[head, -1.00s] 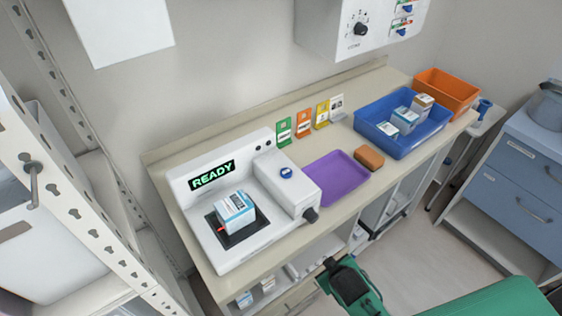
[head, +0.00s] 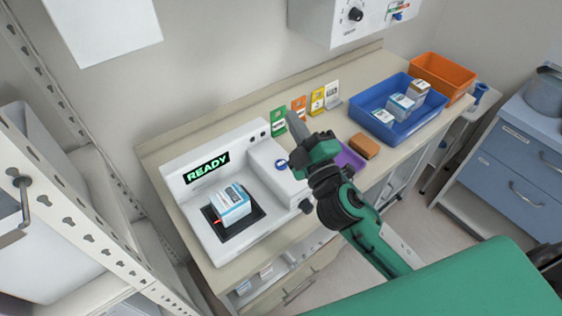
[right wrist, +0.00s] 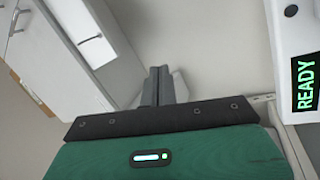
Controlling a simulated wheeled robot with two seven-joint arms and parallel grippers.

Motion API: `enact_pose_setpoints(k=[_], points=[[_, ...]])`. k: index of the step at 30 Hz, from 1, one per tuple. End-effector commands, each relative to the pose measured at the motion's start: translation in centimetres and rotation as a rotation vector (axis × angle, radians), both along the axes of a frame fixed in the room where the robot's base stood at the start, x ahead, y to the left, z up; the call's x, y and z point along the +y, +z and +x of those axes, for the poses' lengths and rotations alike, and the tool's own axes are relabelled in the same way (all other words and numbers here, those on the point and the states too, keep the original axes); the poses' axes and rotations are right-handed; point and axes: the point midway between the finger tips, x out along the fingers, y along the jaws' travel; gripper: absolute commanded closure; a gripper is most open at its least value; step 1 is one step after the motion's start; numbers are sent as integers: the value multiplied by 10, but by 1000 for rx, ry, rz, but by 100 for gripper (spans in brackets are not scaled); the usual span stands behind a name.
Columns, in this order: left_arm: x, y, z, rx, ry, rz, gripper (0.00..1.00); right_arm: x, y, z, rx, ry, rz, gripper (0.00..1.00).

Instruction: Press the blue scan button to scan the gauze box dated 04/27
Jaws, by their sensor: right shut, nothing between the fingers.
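The white scanner (head: 180,166) stands on the counter, its display reading READY in green. A white-and-blue gauze box (head: 232,204) sits on its dark scan pad, with a red mark beside it; its date is too small to read. The blue scan button (head: 281,164) is on top of the raised right part of the scanner. My right gripper (head: 291,120) is shut and empty, above and behind the button in the picture, apart from it. The right wrist view shows its closed fingers (right wrist: 158,86) and the READY display (right wrist: 306,82) at right. My left gripper is not in view.
A blue bin (head: 362,113) holds several boxes, with an orange bin (head: 462,88) behind it. A brown block (head: 364,146) and a partly hidden purple tray (head: 350,158) lie right of the scanner. Several coloured cards (head: 317,101) stand along the wall. A dispenser hangs above.

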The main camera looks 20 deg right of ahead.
Motion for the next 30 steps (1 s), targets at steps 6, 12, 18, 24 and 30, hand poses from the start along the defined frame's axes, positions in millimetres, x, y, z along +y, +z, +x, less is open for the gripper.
enact_pose_setpoints(k=[6, 12, 18, 24, 30], points=[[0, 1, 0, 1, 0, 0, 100, 63, 59, -14, -364, 194, -393, 100], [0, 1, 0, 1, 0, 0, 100, 115, 65, -36, -638, 357, -802, 100], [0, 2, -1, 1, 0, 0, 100, 142, 36, -46, -834, 502, -1256, 100], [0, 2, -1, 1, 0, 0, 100, 131, -10, -30, -923, 621, -1748, 100], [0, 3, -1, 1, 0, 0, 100, 82, -44, 5, -875, 697, -2237, 100]])
